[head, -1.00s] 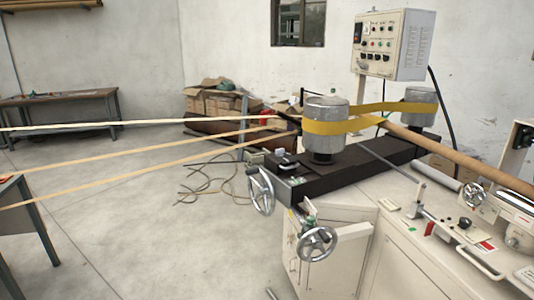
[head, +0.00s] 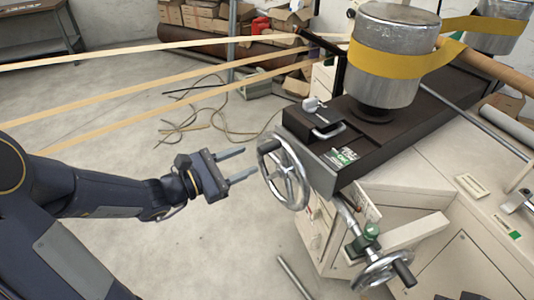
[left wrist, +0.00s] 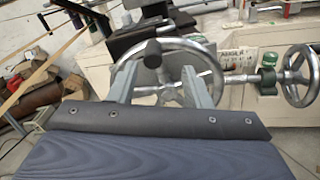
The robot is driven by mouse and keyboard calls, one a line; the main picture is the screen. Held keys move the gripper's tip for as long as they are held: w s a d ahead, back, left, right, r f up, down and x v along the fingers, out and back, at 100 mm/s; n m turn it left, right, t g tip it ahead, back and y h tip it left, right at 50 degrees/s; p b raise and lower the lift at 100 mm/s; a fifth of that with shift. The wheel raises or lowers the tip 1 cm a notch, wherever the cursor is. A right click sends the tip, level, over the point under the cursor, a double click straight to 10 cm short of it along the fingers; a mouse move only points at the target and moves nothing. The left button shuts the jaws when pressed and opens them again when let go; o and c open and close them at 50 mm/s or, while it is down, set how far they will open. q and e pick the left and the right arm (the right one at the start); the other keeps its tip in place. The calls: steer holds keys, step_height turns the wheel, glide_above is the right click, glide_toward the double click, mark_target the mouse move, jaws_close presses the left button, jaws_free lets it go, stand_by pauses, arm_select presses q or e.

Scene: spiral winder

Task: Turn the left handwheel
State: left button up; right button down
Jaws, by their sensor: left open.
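The left handwheel (head: 296,190) is a silver spoked wheel with a dark handle knob (head: 268,147), mounted at the end of the dark beam. My left gripper (head: 250,161) is just left of the wheel, its two fingers apart and pointing at the rim near the knob. In the left wrist view the knob (left wrist: 153,52) appears between the open fingers (left wrist: 158,82), with the wheel (left wrist: 205,55) behind them. Nothing is held. I cannot tell whether a finger touches the knob. My right gripper is out of view.
A second handwheel (head: 382,272) with a green fitting is lower right, also visible in the wrist view (left wrist: 300,76). A metal drum with yellow belt (head: 394,55) stands on the beam. Tan strips (head: 150,92) stretch across the left.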

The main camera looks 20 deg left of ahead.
mark_target(259, 151)
arm_select(q)
steer(key=x, duration=0.8)
steer(key=shift+w+a, duration=0.3)
steer(key=shift+w, duration=0.05)
jaws_close()
